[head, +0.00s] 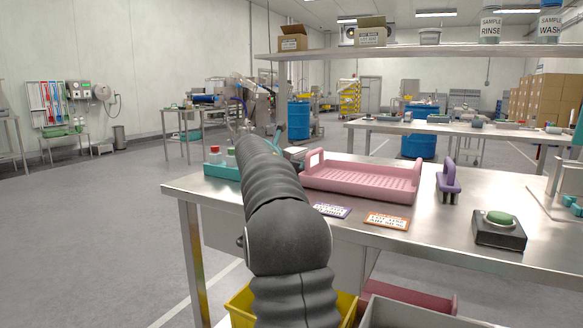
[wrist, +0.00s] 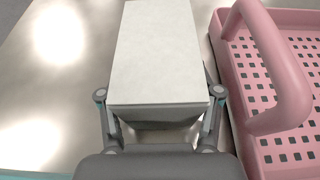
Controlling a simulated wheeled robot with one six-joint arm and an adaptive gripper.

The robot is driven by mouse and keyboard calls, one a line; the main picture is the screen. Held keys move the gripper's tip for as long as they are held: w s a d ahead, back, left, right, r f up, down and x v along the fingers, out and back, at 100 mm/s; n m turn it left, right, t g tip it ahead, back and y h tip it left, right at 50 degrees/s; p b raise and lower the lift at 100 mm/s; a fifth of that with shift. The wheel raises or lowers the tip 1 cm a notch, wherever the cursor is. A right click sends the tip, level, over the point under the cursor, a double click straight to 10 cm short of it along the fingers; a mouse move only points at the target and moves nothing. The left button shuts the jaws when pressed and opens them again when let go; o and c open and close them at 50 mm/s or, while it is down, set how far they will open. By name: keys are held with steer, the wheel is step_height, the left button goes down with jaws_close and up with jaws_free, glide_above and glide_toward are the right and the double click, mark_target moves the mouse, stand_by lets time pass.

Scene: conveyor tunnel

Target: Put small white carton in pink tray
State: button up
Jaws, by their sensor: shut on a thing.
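The small white carton (wrist: 158,50) is a pale box between the fingers of my gripper (wrist: 158,95) in the wrist view. My gripper is shut on it, with a finger on each side. In the head view a pale part of the carton (head: 294,151) shows just left of the pink tray, while my arm hides the gripper. The pink tray (head: 360,189) lies on the steel table with raised handles and a slotted floor. In the wrist view the pink tray (wrist: 233,105) is to the right of the carton, and the carton is outside it.
A teal rack (head: 222,171) with capped bottles stands left of my arm. Purple and orange cards (head: 386,221) lie in front of the tray. A purple upright tool (head: 448,180) and a green-button box (head: 499,231) stand to the right. A shelf (head: 420,50) spans above.

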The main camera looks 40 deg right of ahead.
steer(key=o, duration=1.5)
steer(key=shift+c, duration=0.2)
